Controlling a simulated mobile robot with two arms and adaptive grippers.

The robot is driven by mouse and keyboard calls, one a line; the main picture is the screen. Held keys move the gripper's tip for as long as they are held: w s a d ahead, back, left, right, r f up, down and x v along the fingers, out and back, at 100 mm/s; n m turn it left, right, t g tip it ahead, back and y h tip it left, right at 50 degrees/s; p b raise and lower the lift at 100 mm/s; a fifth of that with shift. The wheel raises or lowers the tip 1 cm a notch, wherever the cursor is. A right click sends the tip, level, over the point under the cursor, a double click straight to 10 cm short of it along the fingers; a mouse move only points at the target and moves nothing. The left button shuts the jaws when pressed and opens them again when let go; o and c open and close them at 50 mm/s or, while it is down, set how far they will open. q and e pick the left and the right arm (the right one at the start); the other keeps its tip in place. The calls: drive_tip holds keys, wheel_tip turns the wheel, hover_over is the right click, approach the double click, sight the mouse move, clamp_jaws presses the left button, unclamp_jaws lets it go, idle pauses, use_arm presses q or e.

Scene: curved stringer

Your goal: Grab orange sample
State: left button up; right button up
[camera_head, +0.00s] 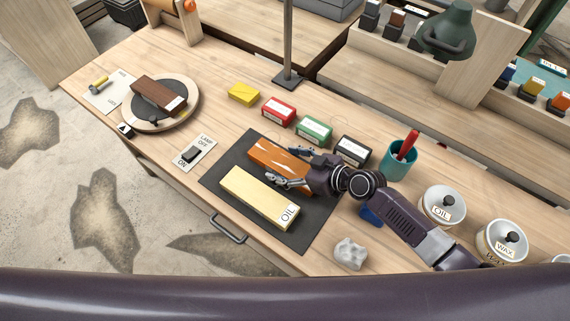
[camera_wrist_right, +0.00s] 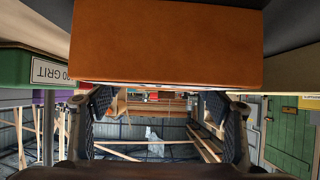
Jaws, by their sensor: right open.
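An orange-brown block (camera_head: 281,158) lies on a dark mat (camera_head: 232,162), behind a cream block labelled OIL (camera_head: 256,196). My right gripper (camera_head: 288,167) is open at the orange block's right part, with one fingertip toward its far side and the other toward its near side, over the cream block. In the right wrist view the orange block (camera_wrist_right: 165,42) fills the top middle, just above the open fingers (camera_wrist_right: 158,105). Nothing is visibly clamped; contact is unclear. My left gripper is not in view.
Yellow (camera_head: 243,93), red (camera_head: 278,111), green (camera_head: 314,130) and black (camera_head: 353,151) blocks line the mat's far side. A teal cup (camera_head: 398,160) and OIL (camera_head: 441,207) and WAX (camera_head: 501,240) jars stand right. A turntable (camera_head: 160,106) bears a brown block.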

drive_tip(key=c, duration=1.2)
drive_tip(key=shift+c, duration=1.2)
drive_tip(key=shift+r, duration=0.15)
